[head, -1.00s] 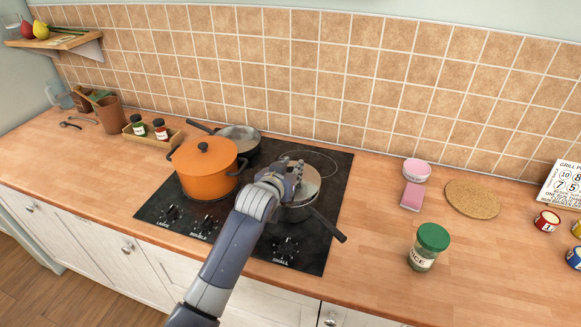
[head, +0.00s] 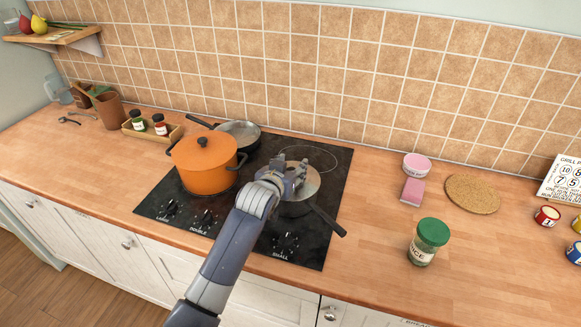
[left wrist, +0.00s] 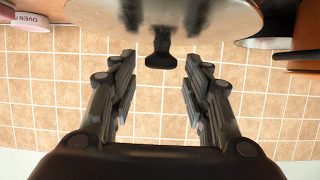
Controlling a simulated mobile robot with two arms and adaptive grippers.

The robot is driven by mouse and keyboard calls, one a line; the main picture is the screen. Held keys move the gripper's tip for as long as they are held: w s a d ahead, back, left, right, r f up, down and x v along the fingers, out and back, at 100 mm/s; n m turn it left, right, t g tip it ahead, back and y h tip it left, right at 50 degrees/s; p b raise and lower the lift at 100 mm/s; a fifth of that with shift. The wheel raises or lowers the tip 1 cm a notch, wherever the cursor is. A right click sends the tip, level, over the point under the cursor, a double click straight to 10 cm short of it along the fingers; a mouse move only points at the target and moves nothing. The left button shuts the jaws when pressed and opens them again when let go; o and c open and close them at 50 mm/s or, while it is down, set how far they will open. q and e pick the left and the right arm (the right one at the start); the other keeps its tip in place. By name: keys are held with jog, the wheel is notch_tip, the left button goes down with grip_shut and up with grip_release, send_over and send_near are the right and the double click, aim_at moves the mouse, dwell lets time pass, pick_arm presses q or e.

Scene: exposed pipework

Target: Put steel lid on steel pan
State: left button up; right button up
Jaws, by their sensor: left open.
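The steel lid (head: 312,183) lies on top of the steel pan (head: 294,209) at the right front of the hob, and looks about level. The pan's dark handle points to the lower right. My left gripper (head: 298,173) is over the lid, open and holding nothing. The left wrist view is upside down: the lid (left wrist: 165,14) is at the top edge, and its dark knob (left wrist: 160,52) shows between the open fingertips (left wrist: 160,60), apart from both. The arm and gripper hide part of the lid and pan in the head view. My right gripper is not seen.
A lidded orange pot (head: 205,170) stands close on the left of the hob (head: 255,235). A frying pan (head: 240,131) is behind it. A green-capped jar (head: 428,242), a pink sponge (head: 412,191) and a cork mat (head: 472,194) are on the right counter. The tiled wall is behind.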

pick_arm(q)
jog(key=shift+r, duration=0.1)
jog(key=shift+r, duration=0.6)
jog(key=b+v, duration=0.1)
jog(key=v, duration=1.1)
jog(key=shift+f, duration=0.1)
